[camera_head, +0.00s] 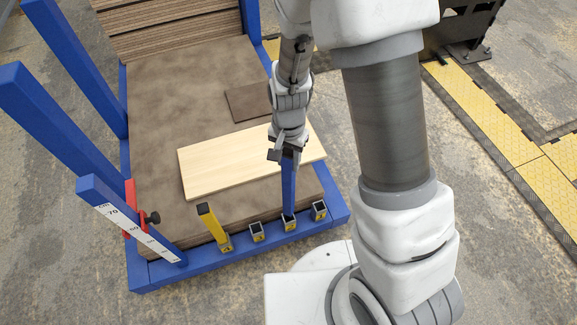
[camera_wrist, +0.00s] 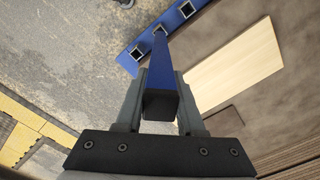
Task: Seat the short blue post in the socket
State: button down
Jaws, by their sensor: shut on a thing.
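The short blue post (camera_head: 288,187) stands about upright at the front rail of the blue frame. My gripper (camera_head: 287,155) is shut on its upper end. In the wrist view the post (camera_wrist: 160,75) runs away from between my gripper's fingers (camera_wrist: 160,110) to the rail. Its lower end meets the socket (camera_head: 289,224), a small square holder on the rail. I cannot tell whether the end is inside the socket or just above it. In the wrist view the post hides most of that socket.
Empty sockets (camera_head: 256,232) (camera_head: 319,210) flank it on the rail. A pale board (camera_head: 225,167) and small brown board (camera_head: 250,101) lie on the brown stack (camera_head: 165,100). Tall blue posts (camera_head: 50,120) and a scale post (camera_head: 125,215) stand left.

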jog(key=shift+f+b, duration=0.3)
jog(key=shift+f, duration=0.9)
jog(key=shift+f+b, duration=0.45)
jog(key=shift+f, duration=0.2)
jog(key=c, duration=0.5)
grip_release()
jog(key=shift+r, duration=0.15)
notch_tip(320, 180, up, 13)
jog(key=p, duration=0.6)
jog(key=shift+r, duration=0.2)
jog(key=s+d+r+n+t+y, duration=0.1)
jog(key=s+d+r, duration=0.15)
jog(key=r, duration=0.45)
jog(key=s+d+r+n+t, duration=0.1)
jog(key=d+r+n+t, duration=0.15)
jog(key=r, duration=0.55)
jog(key=s+d+r, duration=0.2)
jog(key=s, duration=0.1)
jog(key=s+d+r+n+t, duration=0.1)
jog(key=s+r, duration=0.2)
jog(key=s+d+r+n+t+h, duration=0.1)
jog(key=s+d+r, duration=0.1)
jog(key=r, duration=0.1)
jog(key=shift+s+d+r, duration=0.2)
jog(key=shift+s+d, duration=0.15)
jog(key=shift+s, duration=0.05)
